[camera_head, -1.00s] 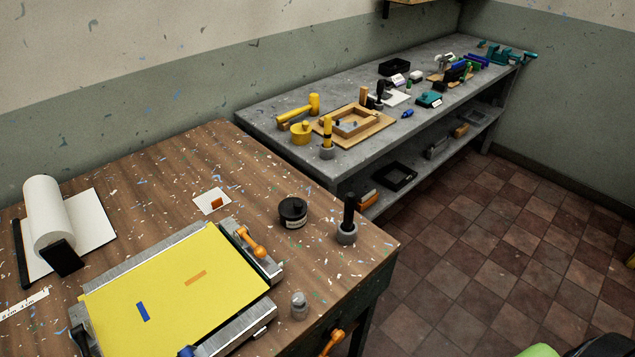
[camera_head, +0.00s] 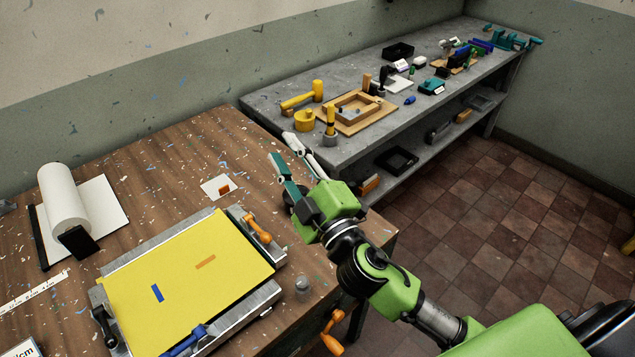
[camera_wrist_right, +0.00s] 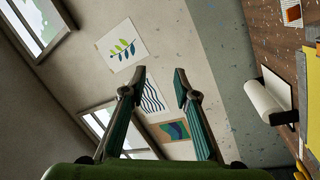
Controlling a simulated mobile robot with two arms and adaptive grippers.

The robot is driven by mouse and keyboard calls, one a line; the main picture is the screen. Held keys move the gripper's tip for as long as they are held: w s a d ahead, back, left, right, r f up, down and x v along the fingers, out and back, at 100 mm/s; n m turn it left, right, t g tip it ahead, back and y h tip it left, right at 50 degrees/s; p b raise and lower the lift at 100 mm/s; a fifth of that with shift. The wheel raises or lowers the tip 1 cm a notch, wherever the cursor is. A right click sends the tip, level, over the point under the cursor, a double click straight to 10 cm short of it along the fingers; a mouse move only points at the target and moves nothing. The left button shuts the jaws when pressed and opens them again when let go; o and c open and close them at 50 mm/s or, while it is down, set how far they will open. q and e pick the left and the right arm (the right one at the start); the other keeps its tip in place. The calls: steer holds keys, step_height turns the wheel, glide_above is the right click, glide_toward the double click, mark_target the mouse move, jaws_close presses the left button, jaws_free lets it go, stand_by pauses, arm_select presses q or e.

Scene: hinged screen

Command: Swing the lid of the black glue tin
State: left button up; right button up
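The black glue tin (camera_head: 288,197) stands on the brown table near its right side in the head view. It is mostly hidden behind my right gripper and wrist, so I cannot tell how its lid stands. My right gripper (camera_head: 281,146) reaches up and over the tin's place, fingers pointing toward the back. Its two teal-padded fingers are apart, with nothing between them, as the right wrist view (camera_wrist_right: 159,75) also shows. That view looks toward the wall, and the tin does not show there. My left gripper is not in view.
The screen frame with its yellow sheet (camera_head: 185,280) and an orange-handled clamp (camera_head: 257,228) lies left of the tin. A small clear jar (camera_head: 302,288) stands near the table's front edge. A white card (camera_head: 215,186) lies behind. The grey bench (camera_head: 375,140) stands beyond.

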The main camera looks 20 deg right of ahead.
steer(key=s+a+r+n+g+y, duration=0.1)
steer(key=a+r+n+g+y, duration=0.15)
steer(key=a+n+y, duration=0.55)
steer(key=s+a+r+n+g+y, duration=0.15)
steer(key=a+n+g+y, duration=0.35)
steer(key=n, duration=0.5)
steer(key=n+g+h, duration=0.5)
steer(key=n+h, duration=0.4)
steer(key=h, duration=0.5)
glide_toward(303, 191)
steer(key=f, duration=0.1)
steer(key=b+x, duration=0.3)
steer(key=x, duration=0.5)
steer(key=shift+w+a+f, duration=0.1)
steer(key=shift+w+f, duration=0.05)
steer(key=shift+w, duration=0.05)
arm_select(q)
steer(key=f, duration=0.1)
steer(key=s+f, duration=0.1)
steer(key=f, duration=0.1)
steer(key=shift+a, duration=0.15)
arm_select(e)
steer(key=shift+w, duration=0.15)
steer(key=c, duration=0.7)
